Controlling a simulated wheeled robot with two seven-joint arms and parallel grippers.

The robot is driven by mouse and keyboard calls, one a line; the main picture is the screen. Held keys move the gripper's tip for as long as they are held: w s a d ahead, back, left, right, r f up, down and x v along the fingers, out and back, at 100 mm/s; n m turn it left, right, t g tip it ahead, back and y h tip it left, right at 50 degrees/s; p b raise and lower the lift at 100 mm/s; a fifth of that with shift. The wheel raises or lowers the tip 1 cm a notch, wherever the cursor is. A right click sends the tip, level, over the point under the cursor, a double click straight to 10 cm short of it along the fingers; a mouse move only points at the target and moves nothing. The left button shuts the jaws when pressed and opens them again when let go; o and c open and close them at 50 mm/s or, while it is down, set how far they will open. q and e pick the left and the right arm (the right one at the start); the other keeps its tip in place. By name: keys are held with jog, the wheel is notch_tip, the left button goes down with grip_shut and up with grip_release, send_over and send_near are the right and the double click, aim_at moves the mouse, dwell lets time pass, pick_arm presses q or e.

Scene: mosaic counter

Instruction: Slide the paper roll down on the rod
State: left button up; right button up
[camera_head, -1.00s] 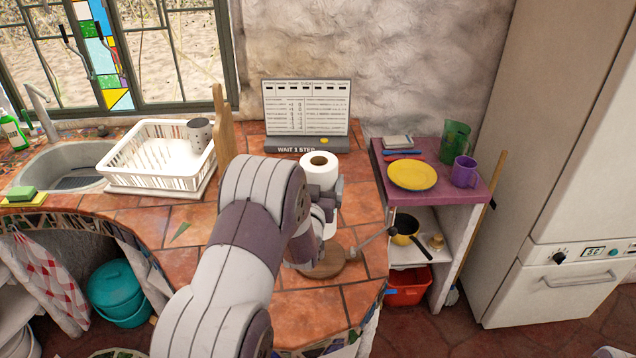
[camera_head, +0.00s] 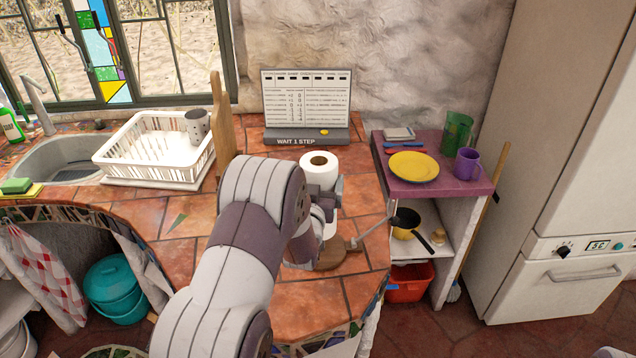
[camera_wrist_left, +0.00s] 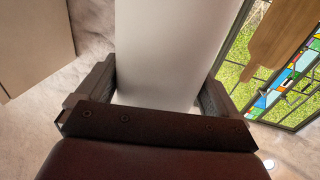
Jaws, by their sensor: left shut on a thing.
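The white paper roll (camera_head: 319,173) stands upright over the counter, its open core facing up. My left gripper (camera_head: 333,198) is shut on its side; the left wrist view shows the white roll (camera_wrist_left: 172,50) between the two fingers. A round wooden base (camera_head: 330,257) sits on the counter just below the roll, partly behind my arm. A thin metal bar (camera_head: 372,233) slants up to the right from near the base. Any upright rod inside the roll is hidden, and I cannot tell whether the roll touches the base. My right gripper is out of view.
A panel reading "WAIT 1 STEP" (camera_head: 305,105) stands behind the roll. A white dish rack (camera_head: 150,175) and a wooden board (camera_head: 222,130) are to its left. A purple-topped shelf (camera_head: 465,190) with a yellow plate (camera_head: 413,166) is to the right.

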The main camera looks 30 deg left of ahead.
pick_arm(q)
jog(key=o, duration=1.1)
jog(key=shift+s, duration=0.1)
jog(key=b+v, duration=0.3)
jog(key=v, duration=0.9)
jog(key=shift+s, duration=0.25)
jog(key=shift+d, duration=0.15)
